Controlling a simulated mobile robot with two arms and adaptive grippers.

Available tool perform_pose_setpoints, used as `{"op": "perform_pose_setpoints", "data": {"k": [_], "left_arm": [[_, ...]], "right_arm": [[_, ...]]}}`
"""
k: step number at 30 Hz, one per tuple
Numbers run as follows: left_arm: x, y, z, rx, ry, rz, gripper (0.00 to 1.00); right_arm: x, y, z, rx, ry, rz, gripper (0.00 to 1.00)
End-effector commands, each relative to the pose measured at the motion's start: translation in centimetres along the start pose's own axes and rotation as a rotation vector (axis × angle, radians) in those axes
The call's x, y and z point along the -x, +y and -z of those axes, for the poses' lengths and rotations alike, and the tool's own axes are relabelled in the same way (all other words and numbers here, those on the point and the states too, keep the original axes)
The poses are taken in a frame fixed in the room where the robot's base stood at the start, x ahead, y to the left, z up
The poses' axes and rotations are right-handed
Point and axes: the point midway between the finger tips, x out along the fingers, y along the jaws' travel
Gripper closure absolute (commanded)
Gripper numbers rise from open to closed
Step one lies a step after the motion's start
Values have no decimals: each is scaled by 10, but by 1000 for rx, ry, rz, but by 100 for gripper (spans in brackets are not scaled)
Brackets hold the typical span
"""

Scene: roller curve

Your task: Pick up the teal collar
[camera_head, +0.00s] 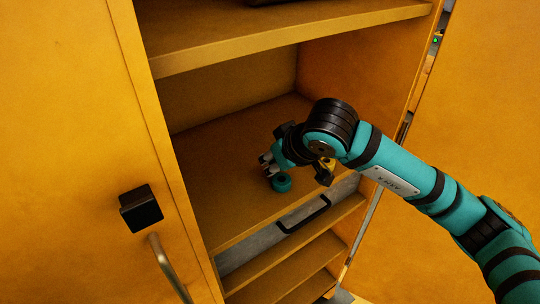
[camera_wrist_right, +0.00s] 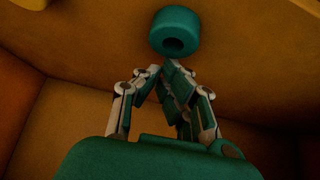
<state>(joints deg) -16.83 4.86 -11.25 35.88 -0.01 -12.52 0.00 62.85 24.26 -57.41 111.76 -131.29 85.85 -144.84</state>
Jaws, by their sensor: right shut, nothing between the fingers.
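The teal collar (camera_head: 281,183) is a short thick ring on the cabinet's middle shelf (camera_head: 232,200). In the right wrist view the collar (camera_wrist_right: 176,32) shows at the top centre, with its dark hole facing the camera. My right gripper (camera_head: 266,163) is inside the cabinet, just beside the collar. In the wrist view its fingertips (camera_wrist_right: 160,72) are together and empty, just short of the collar; I cannot tell whether they touch it. My left gripper is not in view.
An upper shelf (camera_head: 290,38) hangs above my right arm, and the cabinet's side wall (camera_head: 365,75) stands behind it. Cabinet doors with a black knob (camera_head: 141,208) flank the opening. A dark handle (camera_head: 303,215) and lower shelves (camera_head: 290,262) lie below. The shelf left of the collar is clear.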

Motion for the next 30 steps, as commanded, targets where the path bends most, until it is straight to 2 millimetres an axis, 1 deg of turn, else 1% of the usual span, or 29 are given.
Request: {"op": "perform_pose_setpoints", "data": {"k": [5, 7, 12, 15, 18, 25, 30], "left_arm": [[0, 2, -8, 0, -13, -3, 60], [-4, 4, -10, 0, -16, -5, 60], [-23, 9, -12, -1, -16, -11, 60], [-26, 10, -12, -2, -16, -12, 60], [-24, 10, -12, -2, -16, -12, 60], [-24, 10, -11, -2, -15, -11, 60], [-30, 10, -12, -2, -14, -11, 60]], "right_arm": [[0, 0, 0, 0, 0, 0, 100], [1, 1, -3, 0, 1, -1, 100], [15, 2, -24, 1, 4, -3, 100], [22, 0, -31, 0, 1, -1, 100], [25, 0, -31, -1, 0, 0, 100], [25, 0, -31, -1, -1, 0, 100], [23, 0, -31, -1, 0, -1, 100]]}}
